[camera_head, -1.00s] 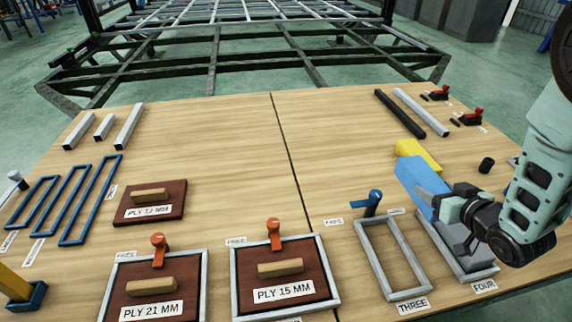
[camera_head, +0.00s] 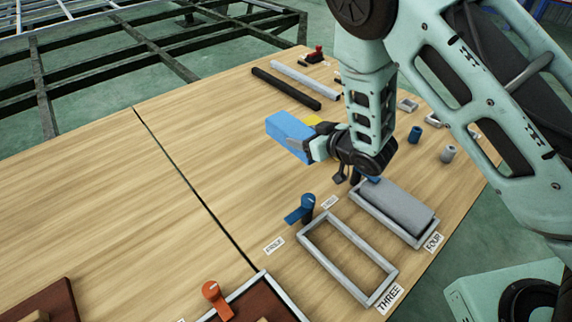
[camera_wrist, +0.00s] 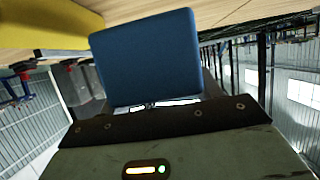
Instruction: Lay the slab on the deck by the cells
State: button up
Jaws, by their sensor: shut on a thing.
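My gripper (camera_head: 314,148) is shut on a blue slab (camera_head: 287,133), which sticks out to its left. The slab fills the upper middle of the wrist view (camera_wrist: 147,60), with dark finger parts below it. I cannot tell how high it is above the wooden deck (camera_head: 215,140). A framed cell marked THREE (camera_head: 391,278) stands empty in front. The cell marked FOUR (camera_head: 404,237) holds a grey slab (camera_head: 398,205). A yellow block (camera_head: 313,120) lies behind the blue slab, mostly hidden; it also shows in the wrist view (camera_wrist: 50,25).
Blue lever (camera_head: 306,205) stands at cell THREE; another is partly hidden at cell FOUR. Dark and light bars (camera_head: 287,89) lie at the back. Small blue and grey cylinders (camera_head: 448,153) stand at the right.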

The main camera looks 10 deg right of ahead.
notch_tip(320, 180, down, 8)
jog(key=b, duration=0.2)
jog(key=shift+f+b, duration=0.15)
jog(key=shift+b, duration=0.2)
jog(key=o, duration=1)
